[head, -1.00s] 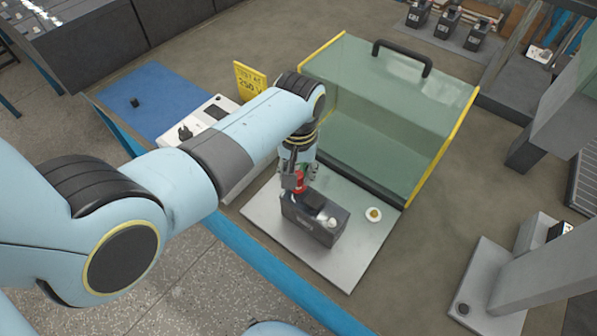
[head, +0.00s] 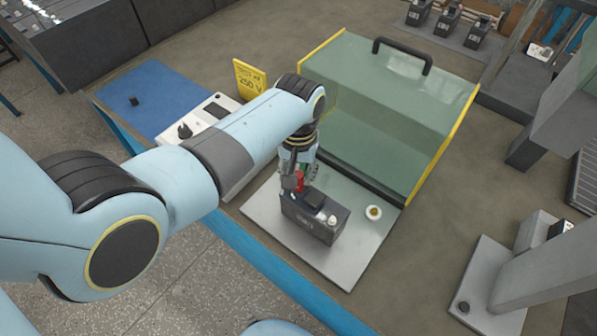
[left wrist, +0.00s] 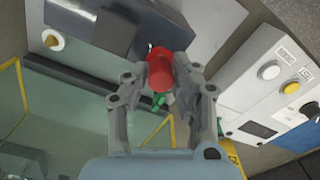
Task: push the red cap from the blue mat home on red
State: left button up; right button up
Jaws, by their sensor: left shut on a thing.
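My left gripper (head: 300,178) is shut on the red cap (head: 299,182), above the far-left end of a dark battery block (head: 312,217). In the left wrist view the gripper (left wrist: 163,75) has the red cap (left wrist: 161,70) between its fingertips, against the block's edge (left wrist: 105,25). The post under the cap is hidden, so I cannot tell how far down it sits. A pale post (head: 332,220) stands at the block's near end. The blue mat (head: 165,90) at the left holds a small black cap (head: 134,101). My right gripper is not in view.
The block stands on a light metal plate (head: 345,270) with a small white-and-gold round piece (head: 373,212). A clear hinged cover (head: 385,110) stands open behind. A white control box (head: 205,125) and yellow sign (head: 249,78) are at the left.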

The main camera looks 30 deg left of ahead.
pick_arm(q)
jog(key=shift+f+b, duration=0.3)
jog(key=shift+f, duration=0.2)
dwell(0.4)
jog(key=o, duration=0.9)
jog(key=shift+c, duration=0.2)
jog(key=shift+o, duration=0.2)
jog(key=o, duration=0.4)
jog(key=shift+o, duration=0.2)
